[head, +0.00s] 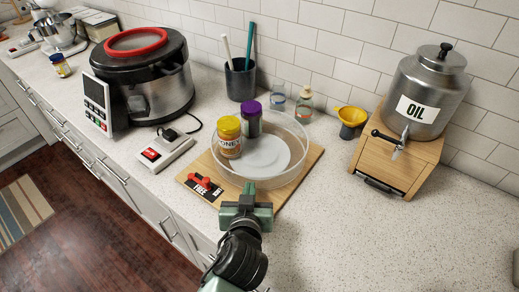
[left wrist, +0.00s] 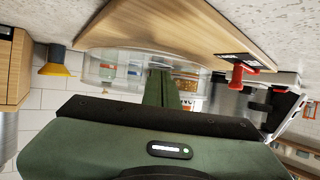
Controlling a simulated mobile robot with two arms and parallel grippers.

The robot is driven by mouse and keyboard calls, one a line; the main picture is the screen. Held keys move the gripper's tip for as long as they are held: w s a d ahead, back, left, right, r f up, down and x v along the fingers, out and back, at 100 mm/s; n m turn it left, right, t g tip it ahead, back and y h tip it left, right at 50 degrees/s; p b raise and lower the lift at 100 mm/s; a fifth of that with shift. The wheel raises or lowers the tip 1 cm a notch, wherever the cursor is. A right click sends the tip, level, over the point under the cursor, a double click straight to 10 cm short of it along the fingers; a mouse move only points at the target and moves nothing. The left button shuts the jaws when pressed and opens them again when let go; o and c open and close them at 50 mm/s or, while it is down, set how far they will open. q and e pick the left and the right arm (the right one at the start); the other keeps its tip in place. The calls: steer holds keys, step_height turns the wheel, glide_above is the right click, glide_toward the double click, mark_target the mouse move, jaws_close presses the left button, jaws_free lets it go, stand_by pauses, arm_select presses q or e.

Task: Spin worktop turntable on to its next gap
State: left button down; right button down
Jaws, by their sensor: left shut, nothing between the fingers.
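The turntable is a clear round-walled tray (head: 292,168) with a pale disc inside, set on a wooden board (head: 290,196). A honey jar with a yellow lid (head: 229,140) and a jar with a purple lid (head: 251,118) stand together in its left and back part; the right and front part is bare. A red lever (head: 203,185) sits on a black plate marked FREE at the board's front left. My left gripper (head: 249,190) is shut and empty at the tray's front wall; I cannot tell whether it touches. The left wrist view shows its fingers (left wrist: 160,88) before the clear wall.
An oil drum (head: 428,92) on a wooden stand and a yellow funnel (head: 351,117) are at the right. A large cooker (head: 148,75) and a small device with a red label (head: 160,150) stand at the left. The front right worktop is clear.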

arm_select(q)
steer(key=shift+s+a, duration=0.15)
steer(key=shift+s, duration=0.75)
steer(key=shift+s+a, duration=0.1)
steer(key=shift+s, duration=0.75)
steer(key=p+v, duration=0.2)
steer(key=v, duration=0.5)
steer(key=shift+s+r, duration=0.2)
steer(key=shift+s, duration=0.2)
